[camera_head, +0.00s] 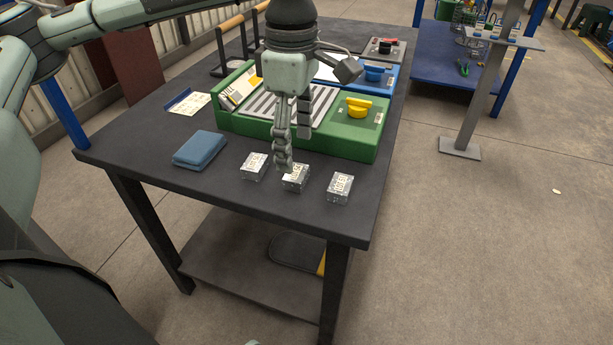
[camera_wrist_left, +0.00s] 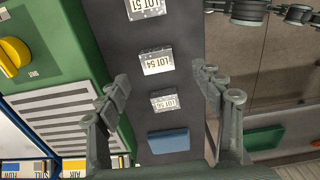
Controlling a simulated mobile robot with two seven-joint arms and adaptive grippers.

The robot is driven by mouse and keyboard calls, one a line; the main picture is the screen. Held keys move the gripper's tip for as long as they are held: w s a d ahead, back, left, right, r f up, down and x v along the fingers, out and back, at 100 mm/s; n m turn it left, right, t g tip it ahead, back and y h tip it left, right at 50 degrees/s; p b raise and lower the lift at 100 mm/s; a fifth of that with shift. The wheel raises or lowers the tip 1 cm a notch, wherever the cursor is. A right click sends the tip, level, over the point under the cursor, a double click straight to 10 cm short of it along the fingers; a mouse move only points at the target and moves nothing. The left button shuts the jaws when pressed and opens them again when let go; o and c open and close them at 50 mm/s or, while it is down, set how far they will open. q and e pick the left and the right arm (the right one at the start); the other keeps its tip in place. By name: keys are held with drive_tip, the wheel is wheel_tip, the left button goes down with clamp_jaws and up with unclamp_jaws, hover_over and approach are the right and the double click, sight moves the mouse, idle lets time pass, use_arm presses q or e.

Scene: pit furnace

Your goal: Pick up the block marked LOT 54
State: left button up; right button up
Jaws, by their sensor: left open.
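Three small grey blocks with white labels stand in a row on the dark table (camera_head: 140,152). The middle block reads LOT 54 in the left wrist view (camera_wrist_left: 156,61); in the head view it is the middle one (camera_head: 296,179), partly behind a finger. The block marked LOT 51 (camera_wrist_left: 145,8) is the right one in the head view (camera_head: 340,188). The third block (camera_wrist_left: 165,102), its label hard to read, is the left one (camera_head: 253,167). My left gripper (camera_head: 293,152) points down above the middle block, open and empty, its fingers (camera_wrist_left: 163,78) apart. My right gripper is not visible.
A blue pad (camera_head: 200,150) lies left of the blocks. A green panel unit (camera_head: 350,142) with a yellow knob (camera_head: 358,106) stands close behind them. The table's front edge is close in front. A blue unit (camera_head: 384,78) stands farther back.

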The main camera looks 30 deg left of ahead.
sight(296, 171)
use_arm(q)
drive_tip(key=f, duration=0.5)
drive_tip(key=shift+w+a+f, duration=0.15)
drive_tip(key=shift+w+f, duration=0.05)
drive_tip(key=shift+f, duration=0.1)
drive_tip(key=c, duration=1.4)
clamp_jaws()
drive_tip(key=shift+r, duration=0.15)
